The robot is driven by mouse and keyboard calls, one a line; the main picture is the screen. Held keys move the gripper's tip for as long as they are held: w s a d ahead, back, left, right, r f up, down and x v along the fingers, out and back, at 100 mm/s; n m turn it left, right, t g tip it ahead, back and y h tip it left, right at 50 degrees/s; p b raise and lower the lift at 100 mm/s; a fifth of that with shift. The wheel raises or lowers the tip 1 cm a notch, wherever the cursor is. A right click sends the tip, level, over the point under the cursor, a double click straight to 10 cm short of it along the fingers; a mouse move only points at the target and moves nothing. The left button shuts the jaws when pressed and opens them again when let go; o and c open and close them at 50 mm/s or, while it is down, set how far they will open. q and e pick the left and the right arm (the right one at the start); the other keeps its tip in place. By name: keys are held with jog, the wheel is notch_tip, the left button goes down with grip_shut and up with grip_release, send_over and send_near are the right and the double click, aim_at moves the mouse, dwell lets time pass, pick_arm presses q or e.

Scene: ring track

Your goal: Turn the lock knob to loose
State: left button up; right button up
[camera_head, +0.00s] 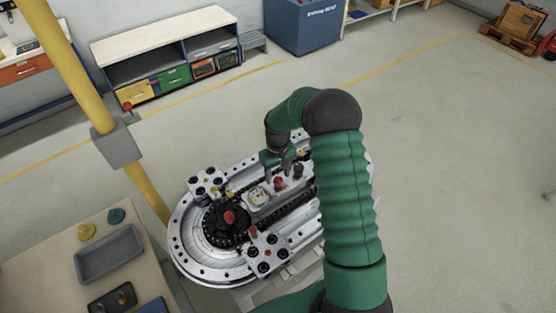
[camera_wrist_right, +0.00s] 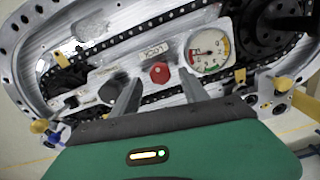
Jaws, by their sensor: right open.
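The ring track (camera_head: 188,250) is a silver oval fixture with a dark chain. On its panel a red knob (camera_wrist_right: 159,73) sits beside an upside-down LOCK label (camera_wrist_right: 153,50); it also shows in the head view (camera_head: 279,183). I take it as the lock knob; its setting is too small to read. My right gripper (camera_wrist_right: 160,80) is open, with its fingers on either side of the red knob in the wrist picture; contact cannot be told. In the head view the right gripper (camera_head: 286,164) is partly hidden by my arm. My left gripper is out of view.
A round gauge (camera_wrist_right: 208,51) and a black knob (camera_wrist_right: 112,92) flank the red knob. A black sprocket (camera_head: 215,228) with a red knob is at the track's left end. A yellow post (camera_head: 82,72) and a table with a grey tray (camera_head: 108,254) stand left.

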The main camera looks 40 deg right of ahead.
aim_at(278, 178)
notch_tip(278, 178, up, 14)
jog(key=b, duration=0.2)
jog(key=shift+d+f, duration=0.1)
jog(key=shift+f, duration=0.05)
